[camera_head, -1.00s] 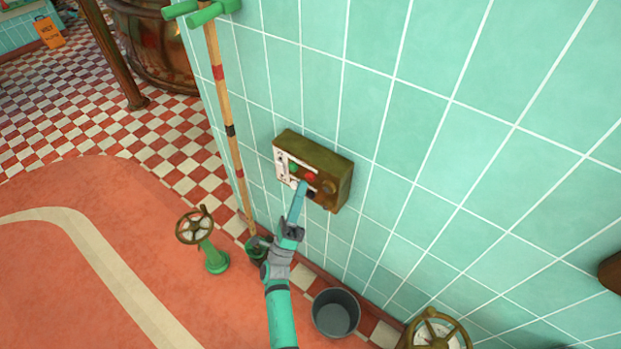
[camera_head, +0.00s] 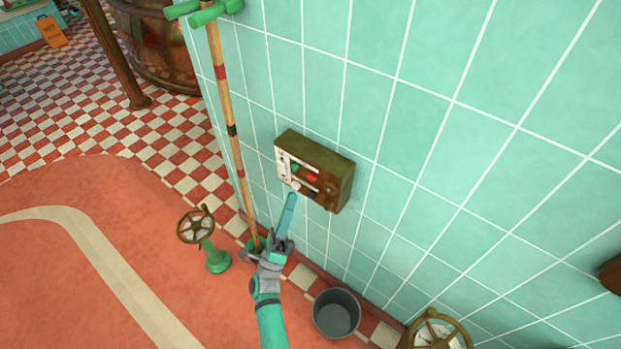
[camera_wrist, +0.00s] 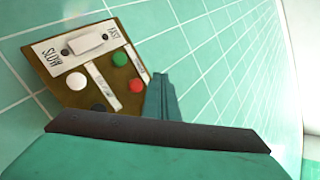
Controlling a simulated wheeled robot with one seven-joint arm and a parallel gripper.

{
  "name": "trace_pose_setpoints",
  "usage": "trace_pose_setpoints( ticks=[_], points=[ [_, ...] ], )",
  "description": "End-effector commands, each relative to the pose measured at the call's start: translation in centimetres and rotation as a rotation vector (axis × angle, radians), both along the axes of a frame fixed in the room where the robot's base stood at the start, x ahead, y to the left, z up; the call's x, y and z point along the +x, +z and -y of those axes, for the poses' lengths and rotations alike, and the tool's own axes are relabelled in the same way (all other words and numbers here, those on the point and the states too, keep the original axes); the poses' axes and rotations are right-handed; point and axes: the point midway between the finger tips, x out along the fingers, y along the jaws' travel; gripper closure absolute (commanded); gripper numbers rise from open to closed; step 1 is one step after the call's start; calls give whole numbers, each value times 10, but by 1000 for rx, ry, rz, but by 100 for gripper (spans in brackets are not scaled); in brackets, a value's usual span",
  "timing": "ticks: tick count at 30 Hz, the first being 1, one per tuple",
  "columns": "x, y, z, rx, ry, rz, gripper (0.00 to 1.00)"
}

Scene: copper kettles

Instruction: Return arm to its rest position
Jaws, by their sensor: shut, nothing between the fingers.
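My gripper (camera_head: 289,207) is shut and empty, its teal fingers pressed together and pointing up toward the wall. It is in front of and just below a brass control box (camera_head: 335,180) on the tiled wall, apart from it as far as I can tell. The box has a green button, a red button (camera_head: 312,177) and a pale label plate. In the wrist view the box (camera_wrist: 57,92) shows a slider marked SLOW and FAST, white, green and red (camera_wrist: 120,60) buttons, and a dark button. The shut fingers (camera_wrist: 161,97) show to the right of the box.
A wooden pole (camera_head: 229,120) with green ends stands close left of my gripper. A green valve with a brass handwheel (camera_head: 197,227) stands on the floor at left. A grey bucket (camera_head: 336,314) and a brass wheel (camera_head: 437,330) are at lower right. Open floor lies at left.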

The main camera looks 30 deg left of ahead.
Motion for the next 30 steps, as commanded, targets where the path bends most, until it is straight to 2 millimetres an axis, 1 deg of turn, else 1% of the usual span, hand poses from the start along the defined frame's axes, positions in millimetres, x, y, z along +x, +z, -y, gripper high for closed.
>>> trace_pose_setpoints(
  ticks=[14,17,19,20,23,26,27,30],
  points=[
    [-2,0,-3,0,6,0,100],
    [-1,0,-2,-1,4,0,100],
    [-2,-2,2,-14,-6,-3,100],
    [-3,-4,6,-26,-14,-6,100],
    [-8,-14,25,-96,-62,-24,100],
    [-19,-27,54,-213,-137,-52,100],
    [-25,-32,67,-269,-171,-65,100],
    [-40,-44,97,-411,-253,-97,100]
  ],
)
